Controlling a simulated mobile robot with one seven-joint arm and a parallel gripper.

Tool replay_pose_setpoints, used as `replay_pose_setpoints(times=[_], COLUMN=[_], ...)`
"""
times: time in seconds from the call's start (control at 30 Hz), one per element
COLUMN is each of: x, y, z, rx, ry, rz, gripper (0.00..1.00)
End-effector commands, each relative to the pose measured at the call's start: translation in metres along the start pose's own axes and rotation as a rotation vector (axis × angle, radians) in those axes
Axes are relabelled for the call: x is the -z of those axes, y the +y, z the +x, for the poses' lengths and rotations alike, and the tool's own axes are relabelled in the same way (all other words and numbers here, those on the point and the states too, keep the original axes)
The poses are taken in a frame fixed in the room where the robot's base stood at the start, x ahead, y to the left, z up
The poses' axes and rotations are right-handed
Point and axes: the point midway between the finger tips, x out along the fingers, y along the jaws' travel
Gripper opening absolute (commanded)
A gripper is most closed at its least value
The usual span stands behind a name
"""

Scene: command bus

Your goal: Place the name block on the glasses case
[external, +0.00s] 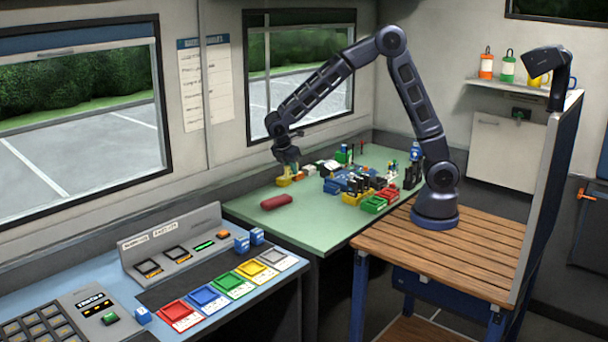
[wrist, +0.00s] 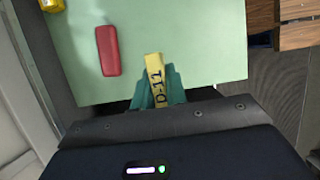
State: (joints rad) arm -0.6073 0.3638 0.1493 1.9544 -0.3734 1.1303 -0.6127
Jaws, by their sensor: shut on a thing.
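The name block (wrist: 154,82) is a yellow bar with dark lettering. In the wrist view it stands out between the green fingertips of my gripper (wrist: 158,88), which is shut on it. The glasses case (wrist: 107,50) is a dark red, rounded, elongated case lying on the green table, left of the held block in the wrist view. In the external view the case (external: 276,202) lies near the table's front left part. My gripper (external: 288,160) hangs above the table, above and slightly right of the case in that picture.
Green and red bins (external: 374,204) and several small items crowd the table's right side. The green tabletop (external: 315,226) is bare in front. A console with coloured trays (external: 210,297) stands nearer the camera.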

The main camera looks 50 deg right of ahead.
Motion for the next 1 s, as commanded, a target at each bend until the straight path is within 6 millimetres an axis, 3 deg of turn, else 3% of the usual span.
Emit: replay_pose_setpoints(times=[0.1,0.3,0.5,0.73,1.0], x=[-0.016,-0.046,-0.071,-0.076,-0.054], y=[0.043,0.108,0.148,0.160,0.160], z=[-0.001,-0.002,-0.001,0.011,0.064], rx=[0.003,0.003,0.003,0.005,0.006], ry=[0.002,0.002,-0.001,-0.003,-0.004], rz=[0.008,0.008,0.008,0.007,0.006], gripper=[0.00,0.00,0.00,0.00,0.00])
